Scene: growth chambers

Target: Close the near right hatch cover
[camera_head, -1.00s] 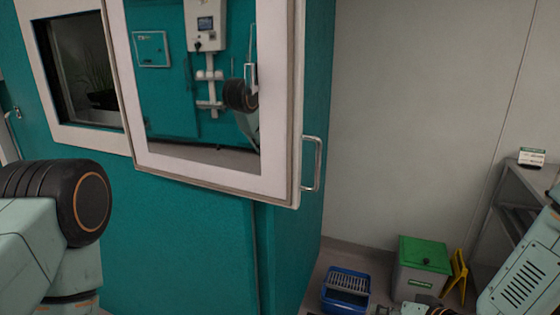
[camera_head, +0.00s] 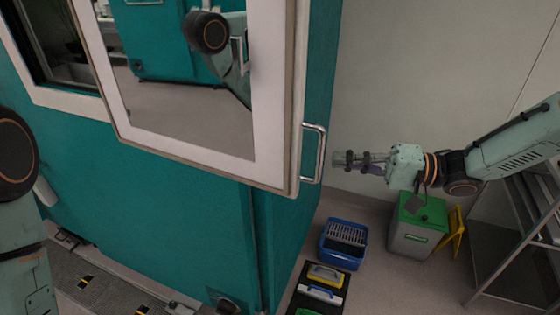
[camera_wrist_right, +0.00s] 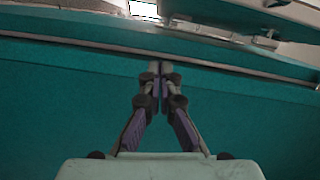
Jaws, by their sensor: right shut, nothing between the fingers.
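The hatch cover (camera_head: 180,158) is a white-framed panel with a reflective pane. It stands swung out from the teal chamber, with the framed window opening (camera_head: 70,95) showing behind it at the left. A metal bar handle (camera_head: 320,155) is on its right edge. My right gripper (camera_head: 338,160) is shut and empty, just right of the handle in the head view, pointing left; I cannot tell whether it touches. In the right wrist view the fingertips (camera_wrist_right: 160,68) are together before a teal surface. My left arm shows at the left edge, but its gripper is out of view.
A blue crate (camera_head: 343,245), a grey bin with a green lid (camera_head: 424,212) and a yellow item (camera_head: 454,235) stand on the floor below my right arm. A metal shelf (camera_head: 520,230) is at the right. The wall behind is bare.

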